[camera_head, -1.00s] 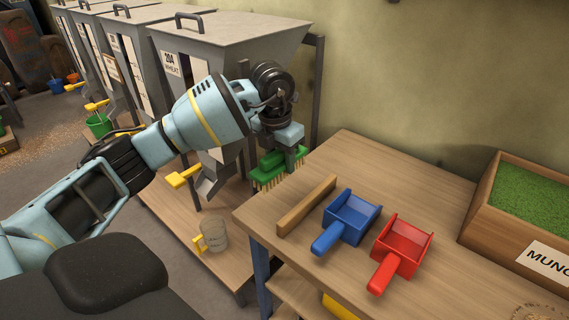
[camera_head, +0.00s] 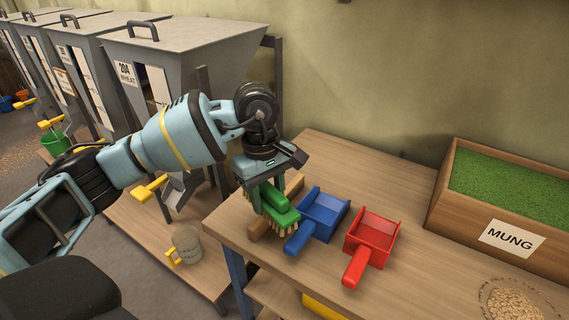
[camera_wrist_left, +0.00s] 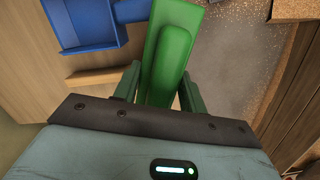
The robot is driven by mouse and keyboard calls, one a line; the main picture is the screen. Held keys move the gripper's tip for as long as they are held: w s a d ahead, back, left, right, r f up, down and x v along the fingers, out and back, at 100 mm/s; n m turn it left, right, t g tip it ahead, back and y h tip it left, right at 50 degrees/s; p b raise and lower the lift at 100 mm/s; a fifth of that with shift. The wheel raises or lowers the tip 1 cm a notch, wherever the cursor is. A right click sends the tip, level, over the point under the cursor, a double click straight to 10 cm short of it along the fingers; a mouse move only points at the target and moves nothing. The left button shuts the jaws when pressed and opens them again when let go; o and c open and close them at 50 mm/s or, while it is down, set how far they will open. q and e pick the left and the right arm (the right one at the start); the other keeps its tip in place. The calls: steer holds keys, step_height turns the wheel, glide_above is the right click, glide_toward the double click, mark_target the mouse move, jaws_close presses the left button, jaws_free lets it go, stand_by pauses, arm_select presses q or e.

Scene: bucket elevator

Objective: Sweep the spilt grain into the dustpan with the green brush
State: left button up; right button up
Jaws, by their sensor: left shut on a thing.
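My left gripper (camera_head: 267,197) is shut on the green brush (camera_head: 283,212), whose pale bristles point down. The brush is over the table's left end, close beside the blue scoop-like pan (camera_head: 321,215); I cannot tell whether its bristles touch anything. A red pan (camera_head: 374,238) of the same form lies to the right. Both pans look empty. In the left wrist view, the brush (camera_wrist_left: 170,45) lies between the fingers, with the blue pan (camera_wrist_left: 82,24) at upper left. Spilt grain (camera_head: 14,160) lies on the floor at far left. My right gripper is not in view.
A wooden bar (camera_head: 294,186) lies behind the brush, partly hidden. A wooden box (camera_head: 447,198) marked MUNG and a round heap of grain (camera_head: 511,301) are at right. The table behind the red pan is clear.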

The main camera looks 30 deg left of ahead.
mark_target(272, 213)
arm_select(q)
steer(key=s+d+m, duration=0.1)
steer(key=m, duration=0.2)
steer(key=s+d+m, duration=0.1)
steer(key=m, duration=0.2)
steer(key=s+d+m, duration=0.1)
steer(key=m, duration=0.2)
steer(key=shift+s+f+g+y, duration=0.15)
steer(key=shift+s+g+y, duration=0.15)
steer(key=shift+g, duration=0.1)
steer(key=m, duration=0.1)
steer(key=s+m, duration=0.1)
steer(key=d+m, duration=0.1)
steer(key=m, duration=0.1)
steer(key=shift+s+f+y, duration=0.1)
steer(key=shift+s+y, duration=0.2)
